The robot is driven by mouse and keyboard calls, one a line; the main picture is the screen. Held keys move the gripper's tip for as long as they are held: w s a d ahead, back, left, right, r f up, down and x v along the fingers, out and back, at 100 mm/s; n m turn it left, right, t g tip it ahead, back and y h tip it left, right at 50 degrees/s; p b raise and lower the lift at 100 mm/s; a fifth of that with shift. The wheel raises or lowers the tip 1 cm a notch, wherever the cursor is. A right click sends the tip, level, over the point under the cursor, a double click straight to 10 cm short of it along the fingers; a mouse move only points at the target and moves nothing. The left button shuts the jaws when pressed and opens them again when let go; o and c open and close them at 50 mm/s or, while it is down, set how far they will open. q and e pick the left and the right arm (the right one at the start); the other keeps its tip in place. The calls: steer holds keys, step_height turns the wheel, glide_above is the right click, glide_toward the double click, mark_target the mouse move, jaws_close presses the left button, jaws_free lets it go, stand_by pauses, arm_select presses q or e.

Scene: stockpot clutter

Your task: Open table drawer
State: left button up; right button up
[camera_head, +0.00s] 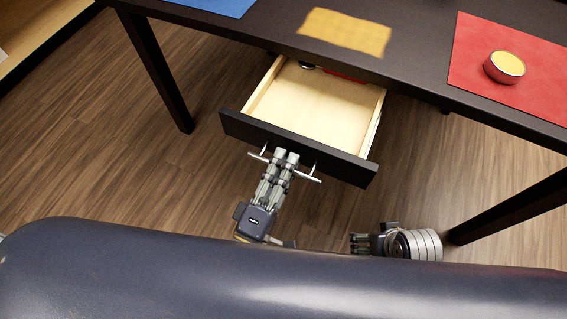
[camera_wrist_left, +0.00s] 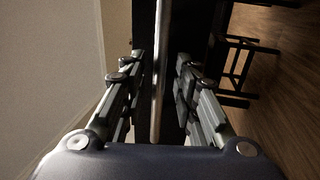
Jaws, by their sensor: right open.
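The dark table (camera_head: 420,75) has a drawer with a black front (camera_head: 345,167) and a pale wooden inside (camera_head: 315,100). The drawer is pulled well out. A metal bar handle (camera_head: 312,177) runs across its front. My left gripper (camera_head: 287,155) is at the handle. In the left wrist view the handle bar (camera_wrist_left: 158,70) runs between the two fingers (camera_wrist_left: 160,62), with a visible gap on each side, so the fingers are apart around it. My right gripper (camera_head: 354,243) is low and to the right, away from the drawer, and open.
A dark round item (camera_head: 308,66) and a red item (camera_head: 345,77) lie at the drawer's back. On the table are a yellow cloth (camera_head: 345,32), a red mat (camera_head: 490,85) with a round tin (camera_head: 505,67), and a blue mat (camera_head: 225,5). Table legs (camera_head: 160,75) stand either side.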

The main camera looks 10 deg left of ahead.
arm_select(q)
steer(key=shift+s, duration=0.2)
steer(key=v, duration=1.1)
steer(key=shift+s, duration=0.3)
steer(key=shift+a+f, duration=0.1)
steer(key=shift+a, duration=0.05)
